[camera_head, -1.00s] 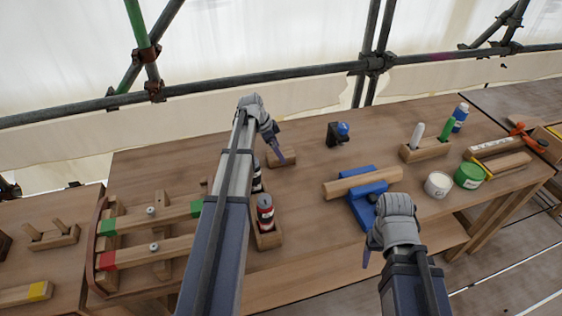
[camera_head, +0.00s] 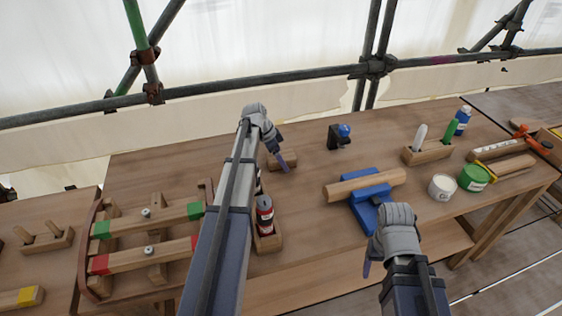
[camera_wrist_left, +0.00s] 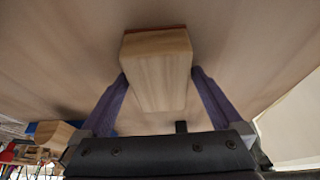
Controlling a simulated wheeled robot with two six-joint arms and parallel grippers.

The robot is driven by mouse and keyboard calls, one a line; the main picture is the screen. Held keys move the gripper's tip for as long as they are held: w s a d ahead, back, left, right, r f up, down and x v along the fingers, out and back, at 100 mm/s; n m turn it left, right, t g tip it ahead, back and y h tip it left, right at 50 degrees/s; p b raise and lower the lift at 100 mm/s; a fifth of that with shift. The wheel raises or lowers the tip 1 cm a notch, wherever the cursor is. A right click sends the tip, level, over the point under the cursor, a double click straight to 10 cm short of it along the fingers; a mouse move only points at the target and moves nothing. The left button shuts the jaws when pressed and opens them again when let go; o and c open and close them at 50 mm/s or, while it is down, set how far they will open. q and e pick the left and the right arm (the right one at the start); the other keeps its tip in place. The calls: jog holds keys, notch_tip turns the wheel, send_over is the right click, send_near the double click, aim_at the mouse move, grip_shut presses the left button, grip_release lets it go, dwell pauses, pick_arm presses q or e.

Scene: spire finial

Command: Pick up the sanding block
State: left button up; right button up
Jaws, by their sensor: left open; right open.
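The sanding block (camera_head: 288,160) is a small wooden block on the bench, back from the middle, partly hidden by my left gripper (camera_head: 280,160). In the left wrist view the block (camera_wrist_left: 158,62) shows pale wood with a thin reddish-brown edge at its far end. My left gripper (camera_wrist_left: 159,76) is open there, with one purple finger on each side of the block. I cannot tell whether the fingers touch it. My right gripper (camera_head: 371,262) is open and empty at the bench's front, near the blue cradle.
A wooden bar lies on a blue cradle (camera_head: 367,209). A dark holder with a blue top (camera_head: 338,138) stands behind. Clear bench lies around the block.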

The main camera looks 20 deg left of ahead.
pick_arm(q)
jog(key=shift+c, duration=0.4)
jog(key=c, duration=1.3)
jog(key=shift+r, duration=0.15)
notch_tip(320, 180, up, 10)
jog(key=p, duration=1)
jog(key=shift+r+p, duration=0.15)
jog(key=shift+p, duration=0.15)
